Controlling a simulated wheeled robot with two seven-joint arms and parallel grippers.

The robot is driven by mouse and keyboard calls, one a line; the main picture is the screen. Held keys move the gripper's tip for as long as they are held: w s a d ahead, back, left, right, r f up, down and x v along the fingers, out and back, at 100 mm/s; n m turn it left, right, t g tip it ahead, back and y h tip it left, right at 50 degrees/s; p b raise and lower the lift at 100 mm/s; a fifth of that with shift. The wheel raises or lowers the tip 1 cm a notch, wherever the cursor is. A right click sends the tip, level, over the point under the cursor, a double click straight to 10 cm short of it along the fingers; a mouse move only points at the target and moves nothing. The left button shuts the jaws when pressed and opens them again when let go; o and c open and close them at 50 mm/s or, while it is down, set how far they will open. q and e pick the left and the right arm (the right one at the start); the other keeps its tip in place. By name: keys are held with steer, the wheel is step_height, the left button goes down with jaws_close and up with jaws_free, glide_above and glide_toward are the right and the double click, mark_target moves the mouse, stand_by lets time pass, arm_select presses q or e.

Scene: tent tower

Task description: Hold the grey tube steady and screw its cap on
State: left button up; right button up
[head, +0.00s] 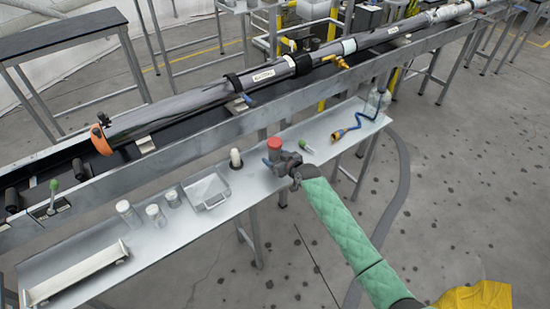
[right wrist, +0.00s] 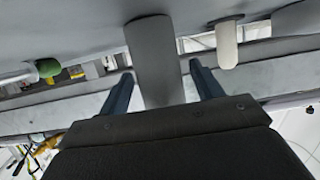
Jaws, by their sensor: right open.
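The grey tube (right wrist: 155,55) stands on the metal shelf, between the two spread fingers of my right gripper (right wrist: 158,84) in the right wrist view. The fingers look apart from its sides. In the head view my right gripper (head: 273,161) is open around the tube's place and hides most of it. A red cap (head: 274,143) shows just above the gripper; whether it is seated or only resting there cannot be told. My left gripper is not in view.
A white cylinder (head: 235,157) and a green-knobbed item (head: 304,145) stand either side. A metal tray (head: 207,190), clear jars (head: 155,214) and a blue coiled hose (head: 350,126) share the shelf (head: 180,232). A long pipe assembly (head: 190,100) runs behind.

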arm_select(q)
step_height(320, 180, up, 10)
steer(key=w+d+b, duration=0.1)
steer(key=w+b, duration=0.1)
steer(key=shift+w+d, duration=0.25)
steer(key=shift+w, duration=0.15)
arm_select(e)
steer(key=v, duration=1.1)
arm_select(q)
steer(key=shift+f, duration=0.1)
arm_select(e)
steer(key=shift+s+d, duration=0.1)
steer(key=shift+d, duration=0.1)
steer(key=s+d+f+m+g+h, duration=0.2)
steer(key=s+d+f+g+h, duration=0.15)
steer(key=s+f, duration=1)
steer(key=s+d+f+m+g+h, duration=0.2)
steer(key=s+f+g, duration=0.2)
steer(key=s+f, duration=1)
steer(key=s+d+g+h, duration=0.1)
steer(key=s+d, duration=0.1)
steer(key=s, duration=0.6)
steer(key=s+d+f+m+g+h, duration=0.1)
steer(key=s+d, duration=0.1)
steer(key=s, duration=0.6)
steer(key=shift+f, duration=0.3)
steer(key=shift+s+g, duration=0.1)
steer(key=shift+g, duration=0.15)
